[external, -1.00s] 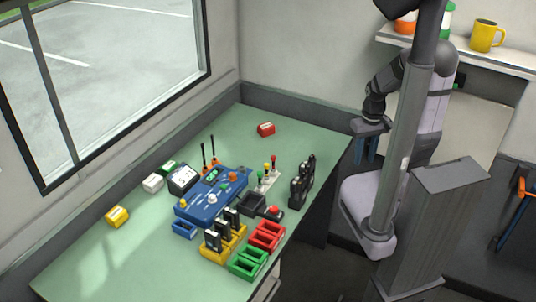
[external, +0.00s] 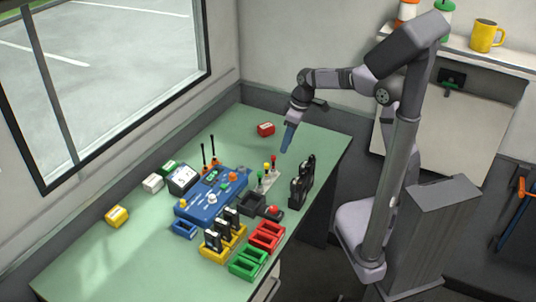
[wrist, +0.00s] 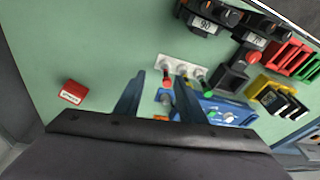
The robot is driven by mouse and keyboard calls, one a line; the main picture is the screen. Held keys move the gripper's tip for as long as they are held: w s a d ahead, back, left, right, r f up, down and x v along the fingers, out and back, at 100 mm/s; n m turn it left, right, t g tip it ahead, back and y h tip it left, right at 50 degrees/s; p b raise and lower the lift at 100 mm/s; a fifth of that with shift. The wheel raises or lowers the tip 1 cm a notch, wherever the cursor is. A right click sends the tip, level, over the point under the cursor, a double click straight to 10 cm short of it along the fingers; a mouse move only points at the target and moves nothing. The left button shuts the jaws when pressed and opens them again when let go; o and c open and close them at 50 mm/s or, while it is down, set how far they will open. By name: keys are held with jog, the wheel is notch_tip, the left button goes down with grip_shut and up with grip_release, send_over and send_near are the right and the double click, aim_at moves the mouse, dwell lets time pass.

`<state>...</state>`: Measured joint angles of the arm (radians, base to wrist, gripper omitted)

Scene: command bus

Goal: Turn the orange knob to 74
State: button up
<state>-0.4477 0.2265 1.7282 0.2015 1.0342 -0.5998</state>
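The orange knob (external: 233,177) sits at the back right end of the blue console (external: 208,214), near the small levers. I cannot read its setting. In the wrist view, the console (wrist: 238,108) lies just beyond and right of the fingers. A small orange patch shows low between the fingers; I cannot tell whether it is the knob. My gripper (external: 285,150) hangs above the table's back right part, to the right of the console and apart from it. In the wrist view my gripper (wrist: 160,80) has its two blue fingers spread with nothing held between them.
Levers with coloured tips (external: 267,178) stand between gripper and console. Black upright modules (external: 301,184), a red button (external: 274,211), red bins (external: 267,236), green bins (external: 248,262) and a yellow rack (external: 222,245) crowd the right front.

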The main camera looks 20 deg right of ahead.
jog(key=a+n+y+b, duration=0.1)
jog(key=a+n+b, duration=0.25)
jog(key=a, duration=0.55)
jog(key=n+b, duration=0.2)
jog(key=n, duration=0.2)
send_near(233, 174)
jog(key=shift+m+g+y, duration=0.25)
jog(key=shift+g+y, duration=0.15)
jog(key=shift+w+d+x, duration=0.1)
jog(key=shift+w+x, duration=0.05)
jog(key=shift+x, duration=1.1)
jog(key=shift+w+d+x, duration=0.1)
jog(key=shift+d+x, duration=0.05)
jog(key=shift+x, duration=1.1)
jog(key=shift+w+d+x, duration=0.1)
jog(key=shift+w+x, duration=0.05)
jog(key=shift+x, duration=1.1)
jog(key=shift+f, duration=0.15)
grip_shut()
